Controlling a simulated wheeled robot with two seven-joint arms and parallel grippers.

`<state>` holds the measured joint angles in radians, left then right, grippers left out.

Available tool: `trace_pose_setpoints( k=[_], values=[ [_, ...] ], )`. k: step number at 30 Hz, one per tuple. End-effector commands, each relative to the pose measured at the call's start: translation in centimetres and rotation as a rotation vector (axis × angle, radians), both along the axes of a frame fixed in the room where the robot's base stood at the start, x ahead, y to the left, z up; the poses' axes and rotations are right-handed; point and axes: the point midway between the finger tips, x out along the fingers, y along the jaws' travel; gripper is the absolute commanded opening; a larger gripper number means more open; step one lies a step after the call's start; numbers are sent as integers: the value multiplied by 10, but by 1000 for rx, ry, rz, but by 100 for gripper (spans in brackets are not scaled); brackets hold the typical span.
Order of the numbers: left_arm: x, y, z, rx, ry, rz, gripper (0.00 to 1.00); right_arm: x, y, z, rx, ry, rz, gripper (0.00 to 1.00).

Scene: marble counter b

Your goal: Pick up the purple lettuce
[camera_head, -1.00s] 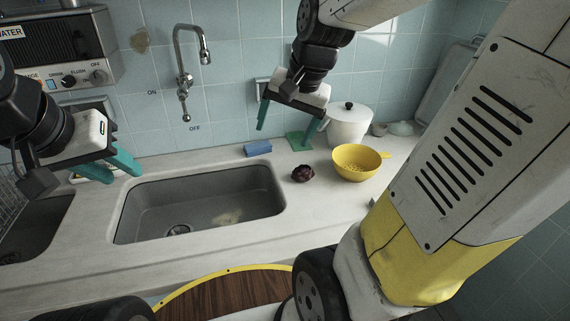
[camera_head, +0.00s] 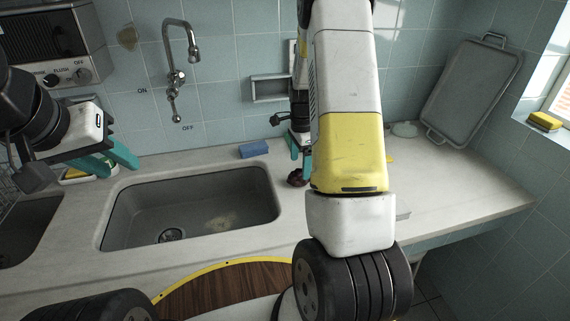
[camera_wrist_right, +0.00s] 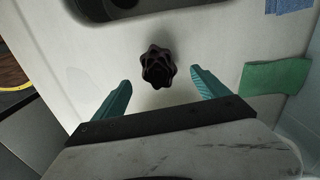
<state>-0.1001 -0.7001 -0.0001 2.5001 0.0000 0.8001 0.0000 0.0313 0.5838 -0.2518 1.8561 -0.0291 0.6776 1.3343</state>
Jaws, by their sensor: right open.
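The purple lettuce (camera_wrist_right: 157,67) is a small dark, leafy head on the pale counter. In the right wrist view it lies just beyond and between the spread teal fingertips of my right gripper (camera_wrist_right: 158,84), which is open and empty. In the head view the lettuce (camera_head: 296,178) shows to the right of the sink, partly hidden by my right arm. My right gripper is mostly hidden there, with a teal finger showing just above the lettuce. My left gripper (camera_head: 116,160) is at the left, above the back left corner of the sink, with its teal fingers apart and nothing between them.
The sink (camera_head: 190,210) lies left of the lettuce. A blue sponge (camera_head: 254,149) is behind it near the wall. A green cloth (camera_wrist_right: 275,77) lies to the right in the wrist view.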

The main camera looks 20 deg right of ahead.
Motion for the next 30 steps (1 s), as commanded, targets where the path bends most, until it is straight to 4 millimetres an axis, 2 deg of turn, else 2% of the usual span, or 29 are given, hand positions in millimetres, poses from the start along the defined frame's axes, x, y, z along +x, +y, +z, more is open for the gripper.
trace_pose_setpoints(
  k=[9,18,20,28,29,30],
  values=[
    [0,0,0,0,0,0,36,-3,1,-45,1,3,0,85],
    [0,0,0,0,0,0,36,-2,1,-50,0,0,1,85],
    [0,0,0,0,0,0,36,-2,1,-50,1,0,2,75],
    [0,0,0,0,0,0,36,-2,1,-50,0,0,2,22],
    [0,0,0,0,0,0,36,-2,1,-50,0,0,2,18],
    [0,0,0,0,0,0,36,-2,1,-50,0,-1,2,18]
  ],
)
